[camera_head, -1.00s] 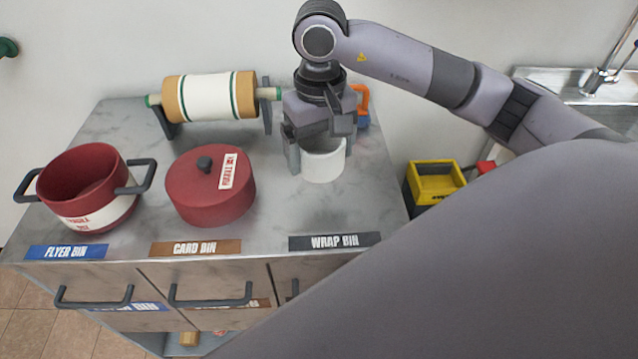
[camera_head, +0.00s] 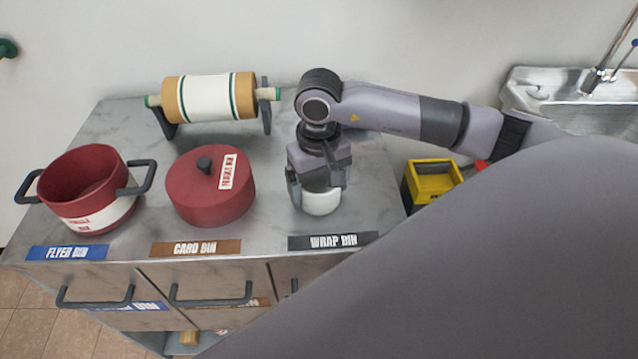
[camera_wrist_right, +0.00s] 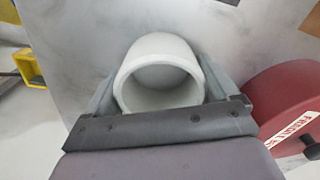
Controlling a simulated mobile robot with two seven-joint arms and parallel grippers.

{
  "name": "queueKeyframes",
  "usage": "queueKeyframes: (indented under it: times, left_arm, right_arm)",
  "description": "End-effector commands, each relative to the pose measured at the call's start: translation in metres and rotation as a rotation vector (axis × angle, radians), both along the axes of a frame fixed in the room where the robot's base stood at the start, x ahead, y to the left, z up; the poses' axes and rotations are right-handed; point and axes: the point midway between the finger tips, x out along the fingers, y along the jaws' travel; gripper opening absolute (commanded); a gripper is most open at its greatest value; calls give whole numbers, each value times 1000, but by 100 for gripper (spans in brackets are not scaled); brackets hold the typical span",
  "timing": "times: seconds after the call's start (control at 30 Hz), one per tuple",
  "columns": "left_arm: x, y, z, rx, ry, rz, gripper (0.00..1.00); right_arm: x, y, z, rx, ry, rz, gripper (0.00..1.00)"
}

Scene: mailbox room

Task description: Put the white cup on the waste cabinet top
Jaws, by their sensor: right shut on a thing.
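The white cup (camera_head: 321,203) is in my right gripper (camera_head: 317,190), low over the right part of the grey waste cabinet top (camera_head: 270,225), behind the WRAP BIN label. In the right wrist view the cup (camera_wrist_right: 158,50) sits between the two fingers of the right gripper (camera_wrist_right: 160,95), its open mouth facing the camera. The fingers are shut on it from both sides. I cannot tell whether its base touches the cabinet top. My left gripper is not in view.
On the cabinet top stand a red lidded pot (camera_head: 208,195), a red open pot (camera_head: 85,190) and a paper roll on a stand (camera_head: 210,97). A yellow bin (camera_head: 433,182) and a sink (camera_head: 560,95) are to the right. Bare top lies around the cup.

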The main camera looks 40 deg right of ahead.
Motion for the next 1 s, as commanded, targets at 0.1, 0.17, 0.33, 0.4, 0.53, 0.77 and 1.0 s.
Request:
queueKeyframes:
  times: [0.1, 0.17, 0.33, 0.4, 0.53, 0.77, 1.0]
  left_arm:
    - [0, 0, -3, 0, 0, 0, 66]
    - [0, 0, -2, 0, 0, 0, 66]
    - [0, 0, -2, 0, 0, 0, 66]
    - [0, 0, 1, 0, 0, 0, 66]
    - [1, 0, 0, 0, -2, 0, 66]
    - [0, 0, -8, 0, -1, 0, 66]
    - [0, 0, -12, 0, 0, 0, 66]
  right_arm:
    - [0, 0, -2, 0, 0, 0, 100]
    - [0, 0, -2, 0, 1, 0, 100]
    - [0, 0, -1, -1, 1, 0, 100]
    - [0, 0, 1, 0, 1, 0, 100]
    - [1, 0, 12, -1, -4, 0, 100]
    - [1, 0, 62, 0, -6, 1, 100]
    - [1, 0, 104, 1, -3, 1, 100]
